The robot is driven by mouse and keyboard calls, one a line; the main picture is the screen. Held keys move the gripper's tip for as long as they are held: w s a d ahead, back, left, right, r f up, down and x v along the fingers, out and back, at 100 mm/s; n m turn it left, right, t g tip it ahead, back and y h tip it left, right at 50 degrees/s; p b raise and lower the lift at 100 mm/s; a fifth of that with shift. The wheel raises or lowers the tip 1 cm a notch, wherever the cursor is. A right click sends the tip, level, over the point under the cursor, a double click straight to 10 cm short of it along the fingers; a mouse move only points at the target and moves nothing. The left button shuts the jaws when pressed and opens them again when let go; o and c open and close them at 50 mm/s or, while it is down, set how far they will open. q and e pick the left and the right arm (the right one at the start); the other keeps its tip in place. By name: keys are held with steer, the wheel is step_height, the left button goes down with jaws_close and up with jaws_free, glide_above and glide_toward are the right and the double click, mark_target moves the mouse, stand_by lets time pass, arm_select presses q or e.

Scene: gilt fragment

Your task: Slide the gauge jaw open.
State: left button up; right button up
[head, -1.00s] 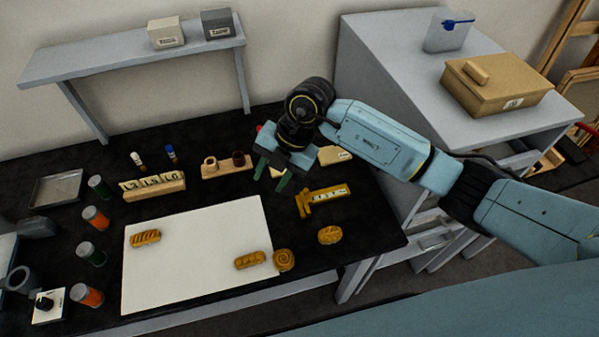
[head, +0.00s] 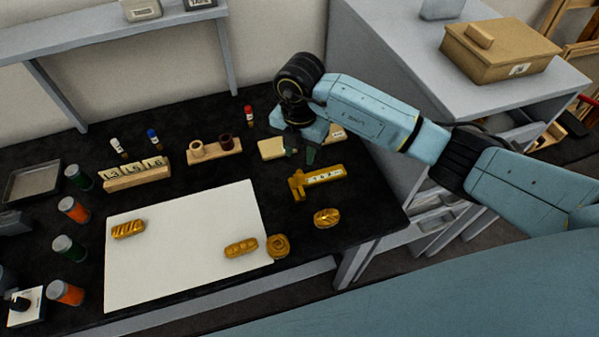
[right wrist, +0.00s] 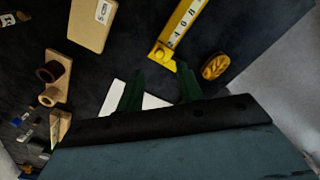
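The gauge (head: 325,176) is a yellow bar with a white numbered scale, lying on the black bench. Its yellow jaw (head: 297,186) is at the bar's left end. In the right wrist view the gauge's scale (right wrist: 186,22) runs up out of the frame, and the jaw (right wrist: 162,56) lies just beyond the fingertips. My right gripper (head: 300,153) is open, its dark green fingers pointing down just behind the gauge in the head view. The open fingers also show in the right wrist view (right wrist: 157,80), with nothing between them. My left gripper is not in view.
A gilt piece (head: 327,218) lies in front of the gauge. More gilt pieces lie on or by the white sheet (head: 185,255). Behind are a cream block (head: 271,149), a wooden holder with two rings (head: 214,152) and a red-capped bottle (head: 249,117). A grey cabinet (head: 385,50) stands right.

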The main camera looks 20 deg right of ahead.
mark_target(300, 171)
step_height(300, 171, down, 6)
steer(key=b, duration=0.4)
jaws_close()
